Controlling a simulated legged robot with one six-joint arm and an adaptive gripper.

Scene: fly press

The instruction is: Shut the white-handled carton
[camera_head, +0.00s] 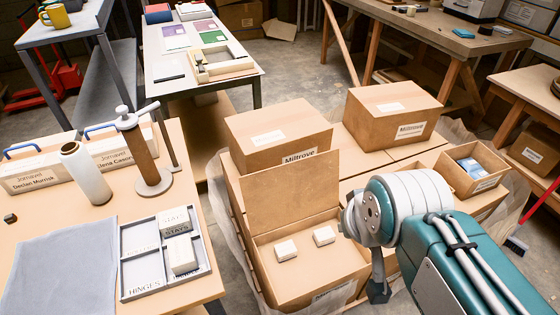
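An open brown carton (268,277) stands low in the middle of the camera_head view. Its lid (290,190) is raised upright at the far side, and two small white boxes (286,250) (324,235) lie inside. No white handle shows on it; its front is partly cut off by the picture's lower edge. A smaller open-topped carton (462,178) at the right holds something blue and white. My gripper (378,291) hangs at the open carton's right side, mostly hidden by my arm. I cannot tell whether it touches the carton or is open.
Two closed cartons (275,132) (393,112) stand behind the open one. The left table (190,150) bears a divided tray (140,243), a grey cloth (62,265), a white roll (86,172), a post with a lever (143,150) and blue-handled boxes (38,172). Concrete floor (300,75) shows clear behind.

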